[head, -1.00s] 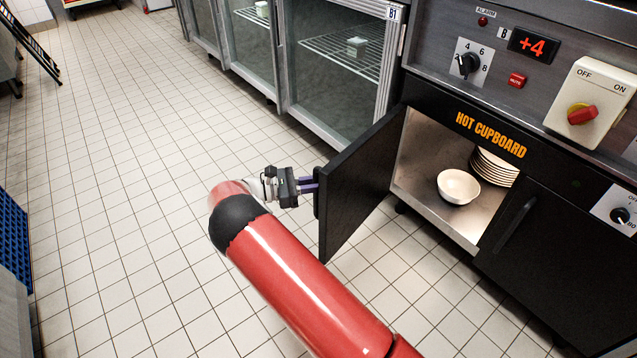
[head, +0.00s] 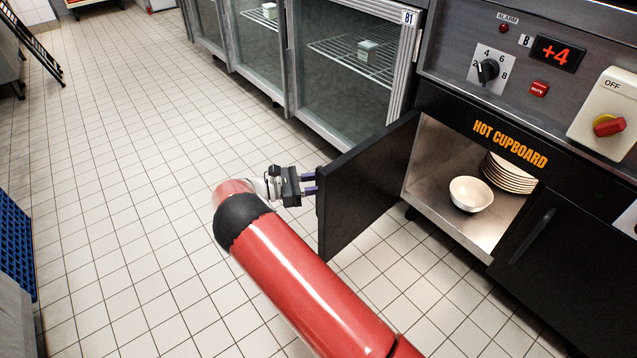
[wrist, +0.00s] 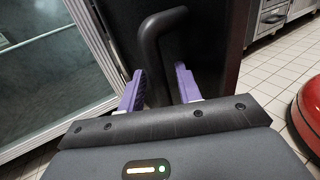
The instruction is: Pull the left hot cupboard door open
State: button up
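The left hot cupboard door (head: 365,190), a black panel, stands swung wide open, its inside face toward the cupboard. Its black bar handle (wrist: 150,50) shows in the wrist view on the outer face. My gripper (head: 309,184) is at that outer face. In the wrist view its two purple fingers (wrist: 159,90) are spread, one on each side of the handle's lower part, with gaps showing beside the bar. Contact with the handle is not visible.
Inside the hot cupboard are a white bowl (head: 471,194) and a stack of plates (head: 510,172). The right cupboard door (head: 560,260) is shut. A glass-fronted fridge (head: 350,75) stands behind the open door. Tiled floor (head: 130,200) is clear at left.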

jog(key=s+a, duration=0.1)
jog(key=a, duration=0.6)
jog(key=shift+a, duration=0.4)
jog(key=shift+s, duration=0.1)
